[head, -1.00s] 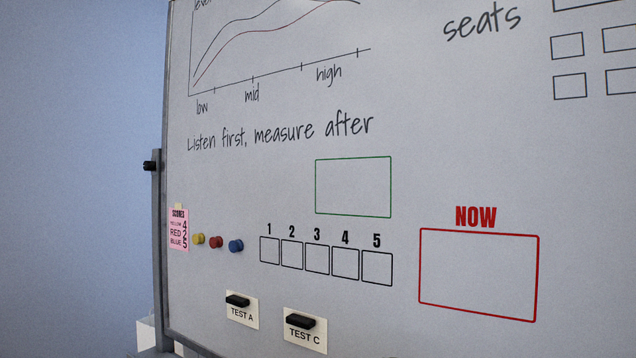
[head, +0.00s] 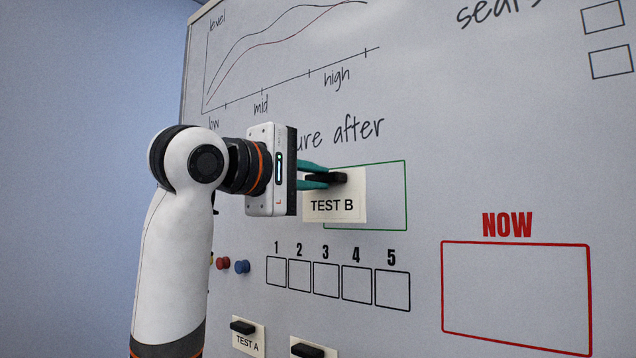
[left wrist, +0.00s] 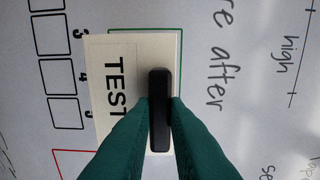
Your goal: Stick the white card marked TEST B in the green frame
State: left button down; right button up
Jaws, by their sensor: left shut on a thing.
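The white card marked TEST B (head: 335,206) has a black magnet bar (head: 326,179) along its top edge. My left gripper (head: 322,177) is shut on that bar, its green fingers reaching in from the left. The card overlaps the left part of the green frame (head: 406,196) and sticks out past its left side. In the left wrist view, the fingers (left wrist: 158,115) pinch the black bar (left wrist: 159,110) and the card (left wrist: 105,75) covers much of the frame (left wrist: 180,40). I cannot tell whether the card touches the board. My right gripper is not in view.
The whiteboard (head: 400,120) has a large red NOW frame (head: 515,248) at right and a row of numbered boxes (head: 340,281) below the card. A TEST A card (head: 248,342) and a partly cut-off card hang below. A blue magnet (head: 242,266) sits at left.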

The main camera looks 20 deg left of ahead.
pick_arm(q)
jog(key=shift+w+r, duration=0.1)
jog(key=shift+r, duration=0.1)
jog(key=shift+p+x, duration=0.75)
jog(key=shift+x, duration=0.6)
jog(key=shift+p+x, duration=0.95)
jog(key=shift+x, duration=0.9)
jog(key=shift+w+d, duration=0.15)
jog(key=shift+w, duration=0.2)
jog(key=shift+w+f, duration=0.1)
jog(key=shift+w+d+p, duration=0.2)
jog(key=shift+w+p, duration=0.25)
